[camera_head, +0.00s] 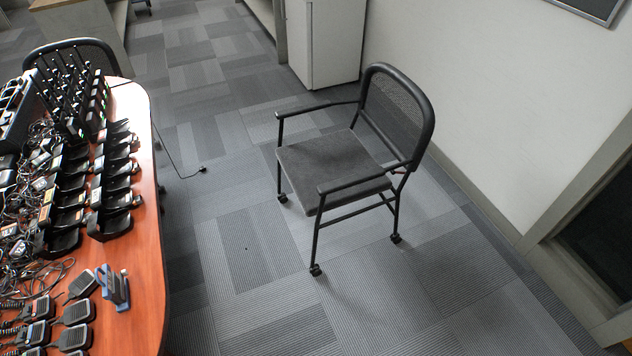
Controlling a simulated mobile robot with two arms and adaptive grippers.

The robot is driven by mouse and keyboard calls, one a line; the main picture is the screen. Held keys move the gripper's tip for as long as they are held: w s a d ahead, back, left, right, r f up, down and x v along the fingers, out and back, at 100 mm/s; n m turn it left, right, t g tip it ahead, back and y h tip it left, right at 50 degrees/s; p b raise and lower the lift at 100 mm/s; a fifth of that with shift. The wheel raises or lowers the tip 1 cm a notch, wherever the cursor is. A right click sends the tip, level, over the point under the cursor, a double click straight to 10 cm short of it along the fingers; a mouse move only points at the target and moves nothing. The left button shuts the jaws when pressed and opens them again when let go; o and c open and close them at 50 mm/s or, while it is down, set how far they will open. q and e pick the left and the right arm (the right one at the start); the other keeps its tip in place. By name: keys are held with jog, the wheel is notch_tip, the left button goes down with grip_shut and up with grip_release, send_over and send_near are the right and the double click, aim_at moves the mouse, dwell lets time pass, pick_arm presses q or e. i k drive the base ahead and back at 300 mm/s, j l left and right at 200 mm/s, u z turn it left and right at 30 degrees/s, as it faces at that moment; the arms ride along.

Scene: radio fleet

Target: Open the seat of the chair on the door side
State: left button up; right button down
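A black chair with armrests and casters (385,110) stands upright on the carpet in the middle right, its mesh backrest toward the wall. Its dark grey seat (325,165) is flat and bare, and faces the table side. A door frame (590,200) is at the right edge, a short way from this chair. A second black chair (75,45) is partly hidden behind the table at the upper left. Neither of my grippers shows in the head view.
An orange-brown table (145,250) on the left holds radios, charger racks (115,185) and tangled cables. A cable with a plug (202,169) lies on the floor. A white cabinet (335,40) stands at the back. Carpet (240,260) between table and chair is clear.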

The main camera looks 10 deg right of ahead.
aim_at(307, 164)
jog(key=i+j+z, duration=0.1)
jog(key=i+z, duration=0.2)
jog(key=i+j+z, duration=0.3)
jog(key=i, duration=0.2)
